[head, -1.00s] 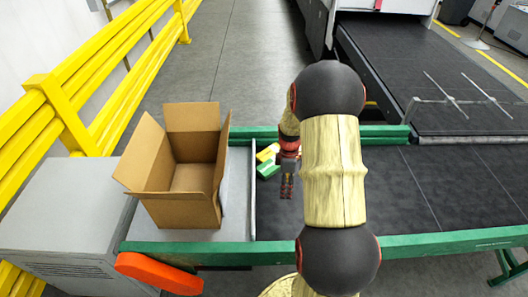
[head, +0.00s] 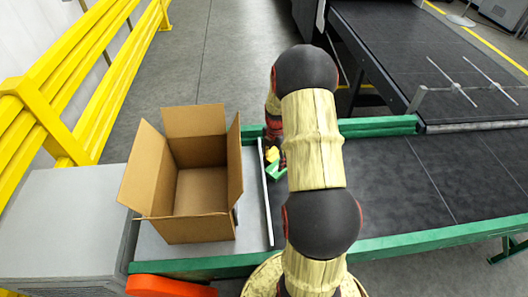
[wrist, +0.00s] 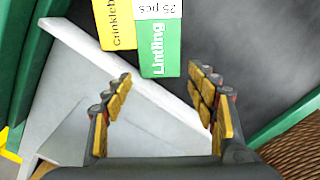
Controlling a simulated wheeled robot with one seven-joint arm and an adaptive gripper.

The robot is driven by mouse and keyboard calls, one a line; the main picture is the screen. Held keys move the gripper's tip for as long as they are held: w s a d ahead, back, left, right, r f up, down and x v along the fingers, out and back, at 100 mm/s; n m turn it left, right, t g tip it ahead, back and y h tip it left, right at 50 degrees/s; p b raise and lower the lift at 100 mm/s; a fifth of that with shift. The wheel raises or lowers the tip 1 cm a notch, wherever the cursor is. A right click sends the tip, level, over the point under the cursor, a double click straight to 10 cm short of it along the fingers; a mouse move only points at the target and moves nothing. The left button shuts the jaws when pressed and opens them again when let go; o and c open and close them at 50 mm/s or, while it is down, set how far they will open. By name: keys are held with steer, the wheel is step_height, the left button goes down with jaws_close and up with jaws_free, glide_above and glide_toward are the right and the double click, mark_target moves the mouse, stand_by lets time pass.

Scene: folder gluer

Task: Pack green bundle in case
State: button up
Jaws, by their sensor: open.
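In the head view the green bundle (head: 275,171) is partly hidden by my arm. My gripper (wrist: 165,90) is open and empty, with the green bundle's near end just ahead of the gap between its fingers. In the head view my gripper is mostly hidden behind my arm. The case is an open brown cardboard box (head: 190,225) with raised flaps, standing on the grey plate left of the belt; its visible inside looks empty.
A yellow bundle (wrist: 118,22) lies against the green one's left side. A pale raised strip (head: 266,205) separates the belt from the grey plate. Green rails (head: 400,256) edge the conveyor. The belt to the right (head: 440,180) is clear.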

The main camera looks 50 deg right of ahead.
mark_target(274, 171)
steer(key=shift+w, duration=0.2)
steer(key=shift+s+r, duration=0.1)
steer(key=shift+s, duration=0.15)
steer(key=shift+w+f, duration=0.15)
steer(key=shift+f, duration=3.8)
steer(key=shift+c, duration=0.3)
steer(key=c, duration=0.7)
steer(key=shift+c, duration=0.9)
